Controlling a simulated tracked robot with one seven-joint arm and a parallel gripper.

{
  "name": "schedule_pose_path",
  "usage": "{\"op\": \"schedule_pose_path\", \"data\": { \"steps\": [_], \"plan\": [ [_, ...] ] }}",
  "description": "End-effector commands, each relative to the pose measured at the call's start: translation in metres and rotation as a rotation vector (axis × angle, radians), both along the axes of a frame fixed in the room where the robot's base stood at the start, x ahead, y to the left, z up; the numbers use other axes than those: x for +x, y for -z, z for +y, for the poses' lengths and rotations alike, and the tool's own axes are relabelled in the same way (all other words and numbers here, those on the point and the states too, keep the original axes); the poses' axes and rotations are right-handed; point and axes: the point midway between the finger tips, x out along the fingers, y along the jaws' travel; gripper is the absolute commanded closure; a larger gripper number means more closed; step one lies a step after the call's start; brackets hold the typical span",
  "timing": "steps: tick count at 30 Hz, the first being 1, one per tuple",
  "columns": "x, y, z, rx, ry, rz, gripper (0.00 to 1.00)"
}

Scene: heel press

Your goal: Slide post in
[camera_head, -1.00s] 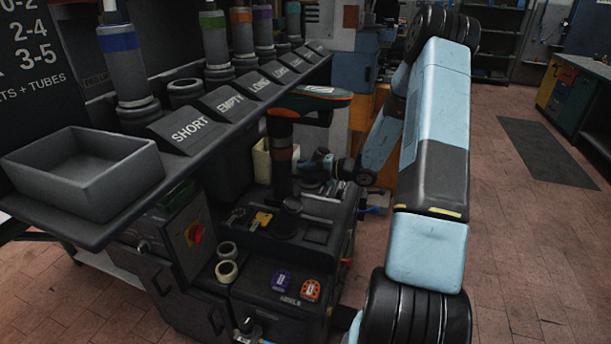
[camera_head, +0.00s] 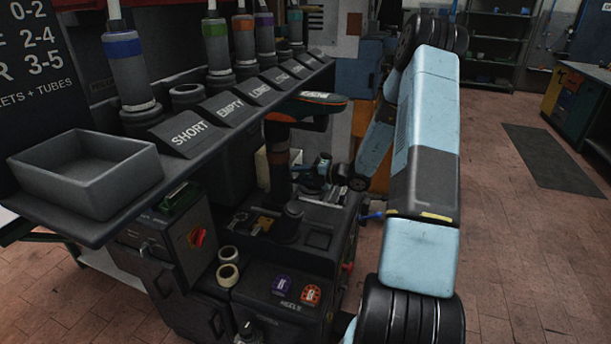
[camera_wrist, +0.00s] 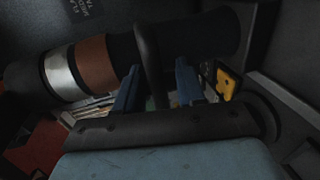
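The post (camera_head: 279,165) is a dark upright cylinder with a brown band, standing at the press under a dark and orange shoe-shaped piece (camera_head: 310,105). In the wrist view the post (camera_wrist: 98,64) lies across the upper picture, with a silver and a brown band. My gripper (camera_head: 312,172) is just right of the post in the head view, small and partly unclear. In the wrist view its two blue fingers stand apart (camera_wrist: 158,88). A dark curved bar (camera_wrist: 148,55) shows between them, with a gap towards the right finger. Contact with the bar or post cannot be told.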

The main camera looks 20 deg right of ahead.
Motion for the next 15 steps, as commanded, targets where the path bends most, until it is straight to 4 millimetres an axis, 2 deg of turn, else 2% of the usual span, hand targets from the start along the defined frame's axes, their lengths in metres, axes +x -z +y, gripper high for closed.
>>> {"op": "schedule_pose_path", "data": {
  "steps": [8, 15],
  "plan": [
    [-0.006, -0.003, -0.009, -0.001, 0.002, -0.002, 0.61],
    [-0.032, -0.011, -0.040, -0.001, 0.004, -0.003, 0.61]
  ]
}}
